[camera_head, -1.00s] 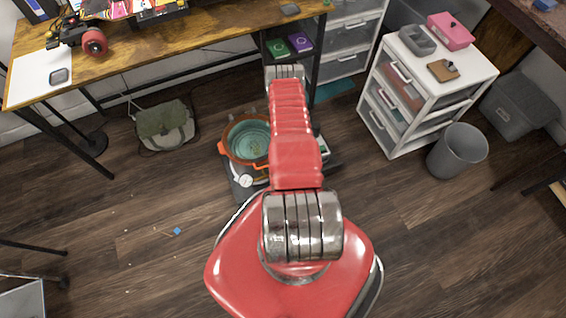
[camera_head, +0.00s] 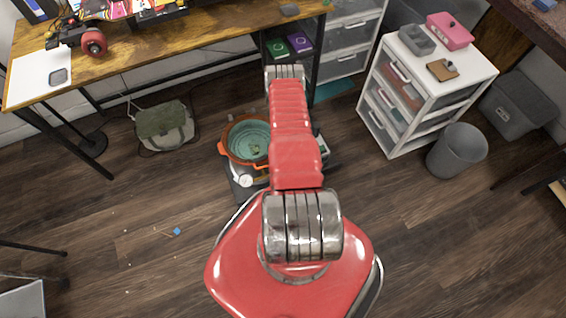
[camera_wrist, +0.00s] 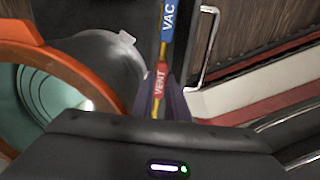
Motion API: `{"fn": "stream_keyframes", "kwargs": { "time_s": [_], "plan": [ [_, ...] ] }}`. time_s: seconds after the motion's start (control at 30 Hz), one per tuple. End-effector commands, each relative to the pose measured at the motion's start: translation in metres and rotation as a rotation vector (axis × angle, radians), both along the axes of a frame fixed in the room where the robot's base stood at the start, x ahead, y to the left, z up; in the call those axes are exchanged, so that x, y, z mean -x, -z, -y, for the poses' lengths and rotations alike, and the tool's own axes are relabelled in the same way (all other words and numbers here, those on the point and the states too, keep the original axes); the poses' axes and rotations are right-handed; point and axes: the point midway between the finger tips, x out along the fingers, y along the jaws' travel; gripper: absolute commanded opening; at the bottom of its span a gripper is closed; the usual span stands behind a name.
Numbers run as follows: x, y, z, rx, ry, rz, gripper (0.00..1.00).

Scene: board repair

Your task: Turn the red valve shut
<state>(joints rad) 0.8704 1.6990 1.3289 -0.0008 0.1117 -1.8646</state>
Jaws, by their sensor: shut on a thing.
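The red valve, a red handle marked VENT (camera_wrist: 159,82), stands upright in the middle of the wrist view. A blue handle marked VAC (camera_wrist: 168,18) is in line beyond it. My gripper (camera_wrist: 162,104) is shut on the red handle, with dark fingers at either side of its near part. The pot-like chamber with an orange rim (camera_wrist: 78,72) and teal inside is at the left. In the head view the chamber (camera_head: 247,140) stands on the floor left of my arm, with a white round gauge (camera_head: 245,180) in front. My arm hides the valve and gripper there.
A white drawer unit (camera_head: 383,133) and a grey bin (camera_head: 457,149) stand to the right. A desk (camera_head: 190,42) is behind, with a green bag (camera_head: 164,125) on the floor under its edge. The floor at the front left is mostly clear.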

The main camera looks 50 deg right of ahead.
Motion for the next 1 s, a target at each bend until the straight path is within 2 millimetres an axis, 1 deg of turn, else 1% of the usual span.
{"fn": "stream_keyframes", "kwargs": {
  "time_s": [0.17,0.37,1.0],
  "plan": [
    [0.0005,0.0002,-0.0024,-0.003,0.054,-0.003,0.00],
    [0.0004,0.0002,-0.0027,-0.004,0.169,-0.003,0.00],
    [0.0000,0.0002,-0.0026,-0.003,0.753,-0.002,0.00]
  ]
}}
